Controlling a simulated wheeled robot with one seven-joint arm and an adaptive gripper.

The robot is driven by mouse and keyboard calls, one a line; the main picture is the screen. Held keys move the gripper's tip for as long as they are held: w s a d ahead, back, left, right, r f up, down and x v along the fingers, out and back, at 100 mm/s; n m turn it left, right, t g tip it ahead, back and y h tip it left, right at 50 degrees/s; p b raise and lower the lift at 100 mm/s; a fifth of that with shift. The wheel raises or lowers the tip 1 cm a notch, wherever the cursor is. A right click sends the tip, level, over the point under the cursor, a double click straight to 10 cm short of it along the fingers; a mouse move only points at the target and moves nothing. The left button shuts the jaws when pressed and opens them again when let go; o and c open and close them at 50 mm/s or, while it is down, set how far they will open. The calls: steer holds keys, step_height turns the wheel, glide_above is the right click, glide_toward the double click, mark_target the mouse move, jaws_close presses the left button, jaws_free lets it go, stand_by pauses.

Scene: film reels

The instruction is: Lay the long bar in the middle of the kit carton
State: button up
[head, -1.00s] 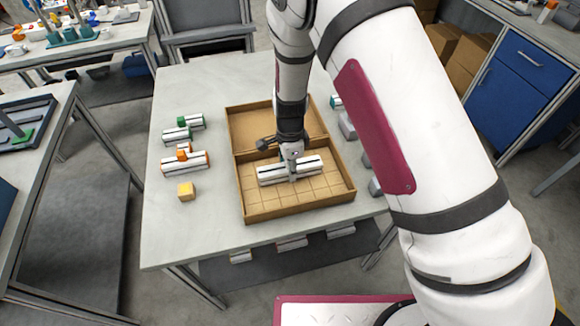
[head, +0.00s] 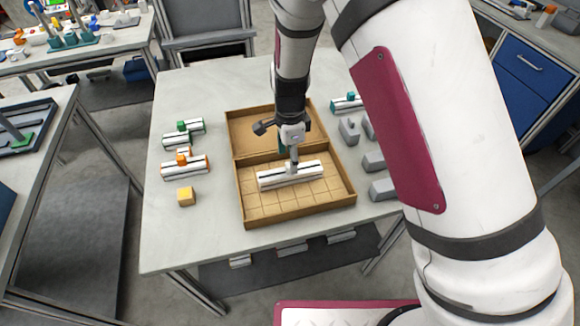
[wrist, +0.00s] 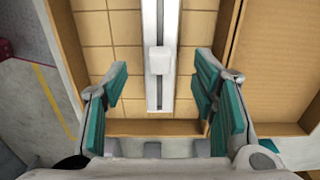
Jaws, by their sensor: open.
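The long bar (head: 277,178) is silver-white with a dark groove and a small pale block on top. It lies across the middle of the gridded compartment of the kit carton (head: 247,205), an open brown box. In the wrist view the bar (wrist: 154,92) runs up from between the fingers, over the gridded floor (wrist: 95,52). My gripper (head: 294,164) is above the bar near its middle. In the wrist view my gripper (wrist: 157,92) is open, with teal pads standing apart on both sides of the bar. The exact height of the fingertips above the bar is unclear.
Bars with green blocks (head: 183,132) and orange blocks (head: 186,166), plus a yellow cube (head: 186,196), lie left of the carton. Grey blocks (head: 373,162) and a teal-topped bar (head: 347,103) lie at right. The carton's rear compartment (head: 250,128) looks empty.

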step_height(320, 180, up, 5)
steer(key=shift+f, duration=0.1)
steer(key=shift+d+r, duration=0.15)
steer(key=shift+r, duration=0.3)
steer(key=s+d+r+n+t+y, duration=0.1)
steer(key=s+d+r+n, duration=0.4)
steer(key=r, duration=0.5)
steer(key=s+d+r+n+t+y, duration=0.1)
steer(key=s+d+r+n, duration=0.1)
steer(key=s+d+r, duration=0.5)
steer(key=s+d+r+n+t+h, duration=0.2)
steer(key=s+d+r+n, duration=0.5)
steer(key=s, duration=0.5)
steer(key=shift+d+r+n+t, duration=0.45)
steer(key=shift+r+t, duration=0.15)
steer(key=shift+r, duration=0.1)
